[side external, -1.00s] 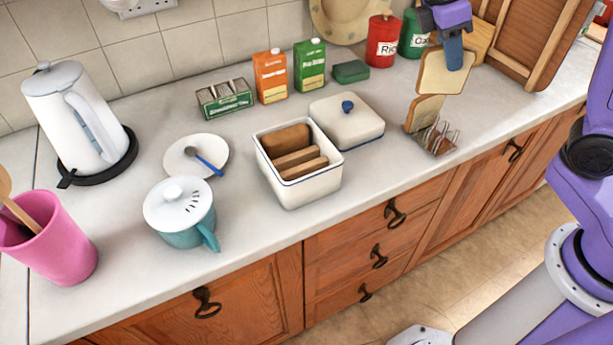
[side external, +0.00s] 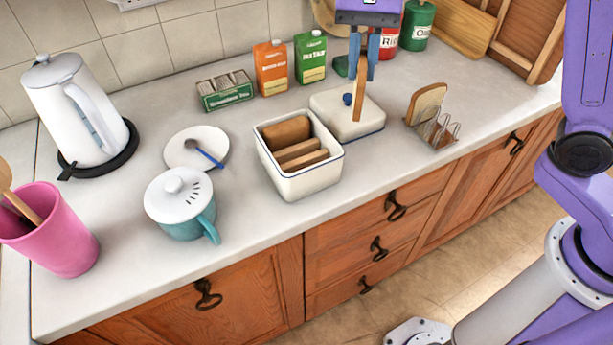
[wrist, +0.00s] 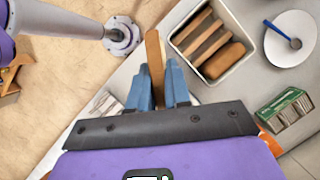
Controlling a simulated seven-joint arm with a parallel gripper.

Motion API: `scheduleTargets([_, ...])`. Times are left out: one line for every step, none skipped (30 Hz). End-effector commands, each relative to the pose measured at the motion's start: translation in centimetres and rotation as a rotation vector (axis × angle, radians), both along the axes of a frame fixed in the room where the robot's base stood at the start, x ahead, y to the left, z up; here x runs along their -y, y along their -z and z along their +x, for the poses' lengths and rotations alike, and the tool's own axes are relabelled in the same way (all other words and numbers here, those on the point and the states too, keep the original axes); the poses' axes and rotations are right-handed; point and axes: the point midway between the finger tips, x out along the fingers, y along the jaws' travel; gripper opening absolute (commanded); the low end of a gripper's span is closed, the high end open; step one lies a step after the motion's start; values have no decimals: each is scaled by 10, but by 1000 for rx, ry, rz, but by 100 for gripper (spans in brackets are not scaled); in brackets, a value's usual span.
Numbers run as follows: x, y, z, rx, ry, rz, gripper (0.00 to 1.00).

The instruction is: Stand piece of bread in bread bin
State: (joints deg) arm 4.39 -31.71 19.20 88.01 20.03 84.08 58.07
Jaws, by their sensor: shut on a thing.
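My gripper (side external: 364,62) is shut on a piece of bread (side external: 358,95), seen edge-on and hanging upright above the lid. The gripper also shows in the wrist view (wrist: 166,75), with the bread (wrist: 154,55) between its blue fingers. The white bread bin (side external: 302,180) with a blue rim stands open to the left of the held bread. It also shows in the wrist view (wrist: 232,75). Inside it are a loaf (side external: 286,131) at the back and two upright slices (side external: 300,154) in front. Free room at the bin's front edge is hard to judge.
The bin's lid (side external: 335,110) with a blue knob lies right of the bin, below the held bread. A toast rack (side external: 440,130) with one slice (side external: 424,103) stands further right. A plate with a spoon (side external: 190,150) and a teal pot (side external: 185,215) stand left of the bin.

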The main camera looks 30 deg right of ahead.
Motion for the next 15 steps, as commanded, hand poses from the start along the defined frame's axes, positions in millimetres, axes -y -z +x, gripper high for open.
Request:
scheduleTargets([-9,-1,0,1,78,2,0])
scheduleTargets([-14,-2,0,2,127,2,0])
scheduleTargets([-21,-2,0,2,192,2,0])
scheduleTargets([-26,-2,0,1,240,1,0])
scheduleTargets([-31,-3,0,1,288,2,0])
scheduleTargets([-37,-4,0,2,351,1,0])
scheduleTargets([-42,-4,0,2,399,2,0])
scheduleTargets([-47,-4,0,2,444,1,0])
scheduleTargets([-53,-5,0,1,506,2,0])
scheduleTargets([-58,-6,0,2,548,2,0])
scheduleTargets([-63,-6,0,3,593,2,0])
scheduleTargets([-69,-7,0,3,649,1,0])
scheduleTargets([-73,-7,-1,2,689,2,0])
scheduleTargets([-77,-8,0,2,727,0,0])
scheduleTargets([-82,-9,0,2,778,2,0])
